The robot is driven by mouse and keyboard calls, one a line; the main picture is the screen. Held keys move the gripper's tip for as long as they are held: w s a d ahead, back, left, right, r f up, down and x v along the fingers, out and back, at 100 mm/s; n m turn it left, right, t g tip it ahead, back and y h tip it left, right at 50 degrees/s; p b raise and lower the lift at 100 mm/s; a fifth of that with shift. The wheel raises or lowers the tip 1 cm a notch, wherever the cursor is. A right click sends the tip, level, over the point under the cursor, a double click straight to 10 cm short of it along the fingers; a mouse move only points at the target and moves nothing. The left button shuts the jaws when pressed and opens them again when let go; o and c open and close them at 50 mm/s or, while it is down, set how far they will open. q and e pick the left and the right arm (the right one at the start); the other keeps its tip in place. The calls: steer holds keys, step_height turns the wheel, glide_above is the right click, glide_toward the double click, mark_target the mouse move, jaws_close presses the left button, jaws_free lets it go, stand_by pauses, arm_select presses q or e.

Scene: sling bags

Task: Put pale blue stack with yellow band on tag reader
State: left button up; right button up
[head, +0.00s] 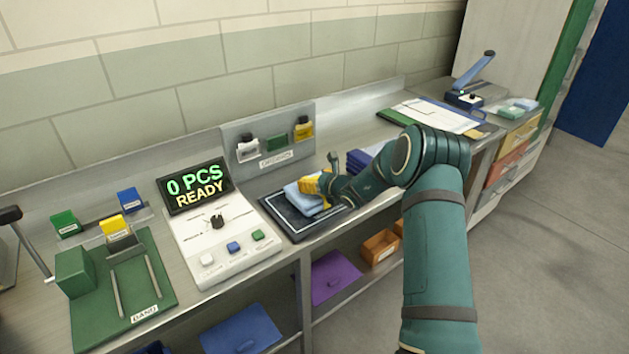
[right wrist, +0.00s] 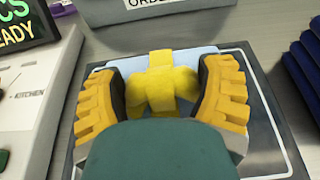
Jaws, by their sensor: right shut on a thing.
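The pale blue stack (head: 301,201) with its yellow band (right wrist: 161,83) is folded cloth, over the dark tag reader pad (head: 298,231) with a white outline. In the right wrist view the stack (right wrist: 196,54) shows behind the fingers, inside the pad's edges (right wrist: 262,105). My right gripper (head: 318,188) has yellow fingers closed from both sides on the banded middle, which bunches up between them. Whether the stack's underside touches the pad is hidden. My left gripper is not in view.
A console (head: 215,235) reading "0 PCS READY" stands left of the pad. A green band jig (head: 125,290) is farther left. Dark blue stacks (head: 358,161) lie right of the pad. A grey holder board (head: 268,140) stands behind. A purple piece (head: 333,278) lies on the shelf below.

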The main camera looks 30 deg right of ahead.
steer(key=o, duration=1.2)
steer(key=shift+o, duration=0.2)
steer(key=shift+s+r, duration=0.1)
steer(key=v, duration=1.1)
steer(key=shift+s, duration=0.4)
steer(key=shift+r, duration=0.1)
